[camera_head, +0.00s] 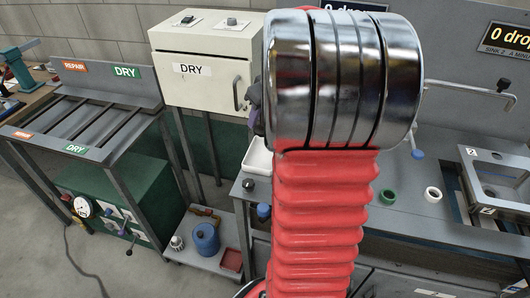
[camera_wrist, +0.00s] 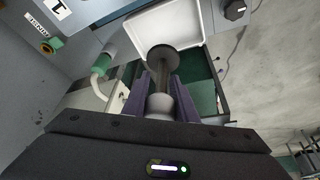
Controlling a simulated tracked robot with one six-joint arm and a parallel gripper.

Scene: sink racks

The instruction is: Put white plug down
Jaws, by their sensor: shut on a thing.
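In the wrist view, my gripper (camera_wrist: 160,88) has its two purple fingers closed on the white plug (camera_wrist: 160,104). The plug has a pale rounded body between the fingers, with a darker stem and a dark round disc at the end away from my wrist. A white tray (camera_wrist: 192,28) lies beyond the disc. The gap between disc and tray is hard to judge. In the head view, my red arm hides the plug and most of my gripper. The white tray (camera_head: 258,160) shows partly there, left of the arm on the counter.
A green ring (camera_head: 388,197) and a white ring (camera_head: 433,194) lie on the counter right of my arm, near a sink (camera_head: 504,181). A cream DRY box (camera_head: 201,68) stands behind. A slatted DRY rack (camera_head: 88,118) is at left. A green-and-white fitting (camera_wrist: 103,65) is close by in the wrist view.

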